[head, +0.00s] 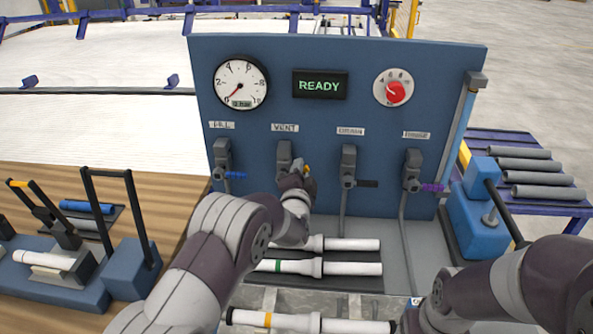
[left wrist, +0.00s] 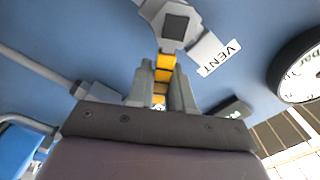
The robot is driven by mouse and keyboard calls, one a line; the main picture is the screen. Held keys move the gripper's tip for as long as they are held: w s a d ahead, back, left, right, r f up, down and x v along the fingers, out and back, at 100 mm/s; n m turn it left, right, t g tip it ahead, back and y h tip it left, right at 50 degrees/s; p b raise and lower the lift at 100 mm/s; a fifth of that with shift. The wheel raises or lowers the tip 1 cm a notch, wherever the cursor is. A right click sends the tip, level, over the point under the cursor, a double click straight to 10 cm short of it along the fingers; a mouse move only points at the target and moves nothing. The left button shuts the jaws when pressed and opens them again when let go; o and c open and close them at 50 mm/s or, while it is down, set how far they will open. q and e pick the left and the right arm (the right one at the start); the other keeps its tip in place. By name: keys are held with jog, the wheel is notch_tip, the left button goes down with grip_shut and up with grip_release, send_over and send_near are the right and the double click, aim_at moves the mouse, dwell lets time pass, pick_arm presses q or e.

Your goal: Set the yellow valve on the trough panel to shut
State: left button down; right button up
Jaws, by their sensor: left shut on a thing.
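The blue trough panel (head: 320,130) stands ahead with a row of valves. The yellow valve is under the VENT label (head: 285,128), and its grey body (head: 284,155) shows. My left gripper (head: 302,182) is at this valve, shut on the yellow handle, and hides most of it. A bit of the yellow handle (head: 307,169) sticks out past the gripper. In the left wrist view the yellow handle (left wrist: 164,67) runs from the valve body (left wrist: 174,27) down between the two fingers (left wrist: 160,88). Its exact angle is hard to tell. My right arm enters at lower right; its gripper is not visible.
Blue (head: 236,175), black (head: 367,183) and purple (head: 433,188) handles of the other valves point right. A gauge (head: 241,82), a READY display (head: 320,85) and a red knob (head: 396,92) are above. White pipes (head: 345,269) lie below, near my left arm.

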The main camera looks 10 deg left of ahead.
pick_arm(q)
jog(key=shift+d+f+m+b, duration=0.15)
jog(key=shift+f+m, duration=0.3)
jog(key=shift+m, duration=0.5)
jog(key=shift+d+f+m+b, duration=0.15)
jog(key=shift+f+m, duration=0.35)
jog(key=shift+m, duration=0.5)
jog(key=shift+d+f+m+b, duration=0.15)
jog(key=shift+f+m, duration=0.3)
jog(key=shift+m, duration=0.5)
jog(key=shift+a+f, duration=0.1)
jog(key=c, duration=1.1)
grip_release()
jog(key=shift+s, duration=0.1)
jog(key=s+b, duration=0.1)
jog(key=s, duration=1.1)
jog(key=shift+s, duration=0.25)
